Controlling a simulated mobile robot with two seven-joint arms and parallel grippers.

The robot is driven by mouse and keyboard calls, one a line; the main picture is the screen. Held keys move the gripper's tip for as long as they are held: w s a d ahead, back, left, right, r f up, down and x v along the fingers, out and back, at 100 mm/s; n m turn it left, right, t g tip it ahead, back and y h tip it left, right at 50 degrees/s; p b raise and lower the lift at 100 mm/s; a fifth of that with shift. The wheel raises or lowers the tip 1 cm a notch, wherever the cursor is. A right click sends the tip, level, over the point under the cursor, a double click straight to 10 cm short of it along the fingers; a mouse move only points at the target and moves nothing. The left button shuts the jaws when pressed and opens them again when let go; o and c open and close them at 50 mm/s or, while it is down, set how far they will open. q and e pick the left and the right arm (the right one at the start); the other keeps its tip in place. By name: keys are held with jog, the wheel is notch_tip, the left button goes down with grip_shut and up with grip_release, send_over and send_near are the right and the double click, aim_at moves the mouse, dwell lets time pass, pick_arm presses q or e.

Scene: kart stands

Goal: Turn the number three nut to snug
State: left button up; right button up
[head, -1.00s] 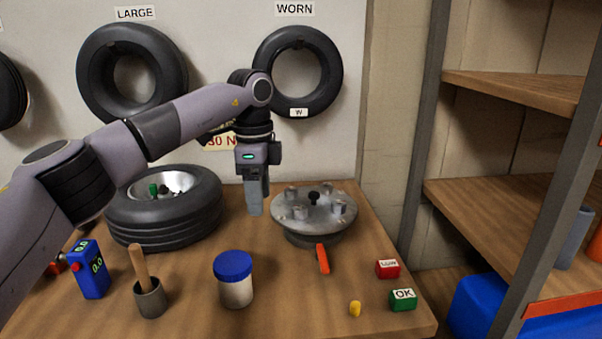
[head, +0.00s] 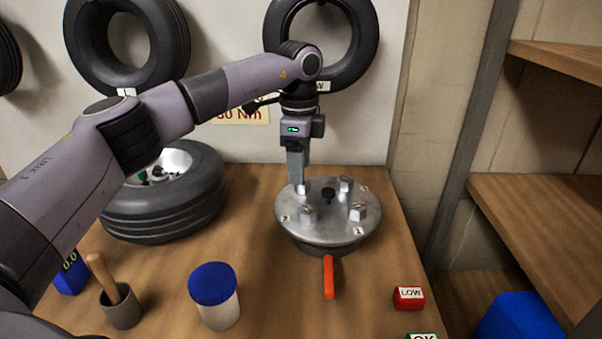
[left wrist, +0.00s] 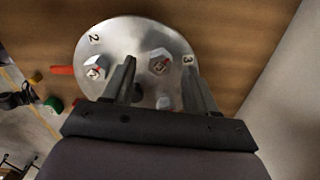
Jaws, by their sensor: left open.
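The round grey metal hub plate (head: 330,232) stands on the bench with several hex nuts and stamped numbers on it. The number three nut (left wrist: 160,62) lies beside the "3" mark in the left wrist view. In the head view it is at the plate's far left (head: 302,189), partly covered by my gripper. My left gripper (head: 297,180) points down over it. In the left wrist view the open fingers (left wrist: 160,64) appear on either side of this nut; I cannot tell whether they touch it. The number two nut (left wrist: 97,67) is outside the fingers. My right gripper is not in view.
An orange-red handle (head: 328,277) sticks out from the plate's front. A tire (head: 165,210) lies to the left. A blue-lidded jar (head: 214,300), a cup with a wooden handle (head: 121,306) and a red LOW block (head: 408,298) stand nearer. Bench around the plate's right is clear.

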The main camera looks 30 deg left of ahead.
pick_arm(q)
jog(key=shift+f, duration=1.6)
jog(key=c, duration=1.1)
jog(key=shift+o, duration=0.2)
